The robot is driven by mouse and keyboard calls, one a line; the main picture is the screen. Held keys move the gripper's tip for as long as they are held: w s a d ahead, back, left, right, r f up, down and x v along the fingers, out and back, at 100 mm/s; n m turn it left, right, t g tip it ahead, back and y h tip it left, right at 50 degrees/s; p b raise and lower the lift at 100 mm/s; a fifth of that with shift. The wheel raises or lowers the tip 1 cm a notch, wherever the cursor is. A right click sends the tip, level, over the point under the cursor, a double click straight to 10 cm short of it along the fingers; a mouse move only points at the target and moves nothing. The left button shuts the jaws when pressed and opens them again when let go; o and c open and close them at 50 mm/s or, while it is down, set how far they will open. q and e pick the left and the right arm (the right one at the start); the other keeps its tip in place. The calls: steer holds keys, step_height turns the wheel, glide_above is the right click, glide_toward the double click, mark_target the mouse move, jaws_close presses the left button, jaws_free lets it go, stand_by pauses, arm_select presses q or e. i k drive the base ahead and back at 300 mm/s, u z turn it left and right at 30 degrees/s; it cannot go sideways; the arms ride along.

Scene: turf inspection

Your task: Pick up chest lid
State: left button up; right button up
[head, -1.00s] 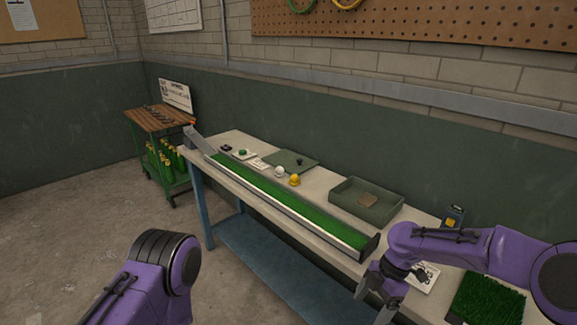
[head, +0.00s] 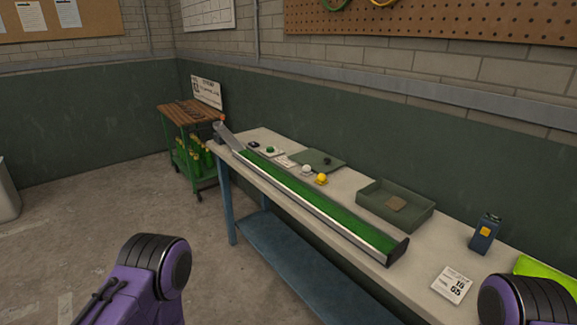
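I cannot make out a chest lid in the head view. A pale grey object (head: 6,192) is cut off by the left edge, and I cannot tell what it is. Purple links of my left and right arms show at the bottom left and bottom right. Both grippers are outside the picture, so their state is hidden.
A long workbench (head: 445,236) carries a green turf ramp (head: 310,198), a white ball (head: 306,169), a yellow ball (head: 321,179), a green tray (head: 427,217), a blue device (head: 485,234) and a card (head: 451,285). A green cart (head: 198,173) stands beyond. Floor at left is clear.

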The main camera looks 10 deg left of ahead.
mark_target(319, 161)
steer(key=u, duration=1.45)
steer(key=i, duration=2.5)
steer(key=z, duration=2.95)
